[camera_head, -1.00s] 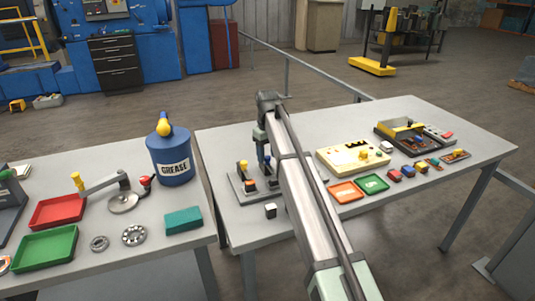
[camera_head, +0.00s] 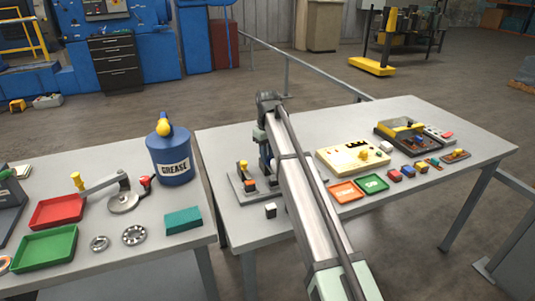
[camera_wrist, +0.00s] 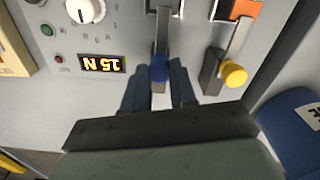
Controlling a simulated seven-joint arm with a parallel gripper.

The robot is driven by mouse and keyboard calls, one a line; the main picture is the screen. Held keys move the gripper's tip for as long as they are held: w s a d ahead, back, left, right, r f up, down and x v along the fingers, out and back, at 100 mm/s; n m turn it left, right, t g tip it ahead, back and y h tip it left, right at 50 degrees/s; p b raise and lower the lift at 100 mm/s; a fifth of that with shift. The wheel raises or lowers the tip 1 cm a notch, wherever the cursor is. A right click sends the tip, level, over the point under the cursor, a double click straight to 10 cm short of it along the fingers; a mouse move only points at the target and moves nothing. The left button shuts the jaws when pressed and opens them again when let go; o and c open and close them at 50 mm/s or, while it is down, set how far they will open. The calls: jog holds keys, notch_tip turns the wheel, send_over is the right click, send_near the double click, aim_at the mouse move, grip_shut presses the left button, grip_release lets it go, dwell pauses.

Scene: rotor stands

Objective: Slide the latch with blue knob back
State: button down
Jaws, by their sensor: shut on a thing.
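The blue knob (camera_wrist: 159,68) sits at the end of a grey latch bar (camera_wrist: 163,35) in the wrist view. My gripper (camera_wrist: 158,80) is shut on the blue knob, with one dark finger on each side of it. In the head view my gripper (camera_head: 267,163) is down at the latch panel (camera_head: 237,188), and the arm hides the blue knob there. A second latch with a yellow knob (camera_wrist: 233,74) lies to the right in the wrist view, by an orange block (camera_wrist: 245,10). The yellow knob also shows in the head view (camera_head: 243,164).
A blue grease can (camera_head: 172,160) stands on the left table. A small block (camera_head: 270,210) lies in front of the panel. Trays and a cream box (camera_head: 352,156) are to the right.

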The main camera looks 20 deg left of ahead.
jog(key=shift+w+a+r, duration=0.1)
jog(key=shift+w+a, duration=1.35)
jog(key=shift+a, duration=0.05)
jog(key=c, duration=0.9)
grip_release()
notch_tip(320, 180, up, 14)
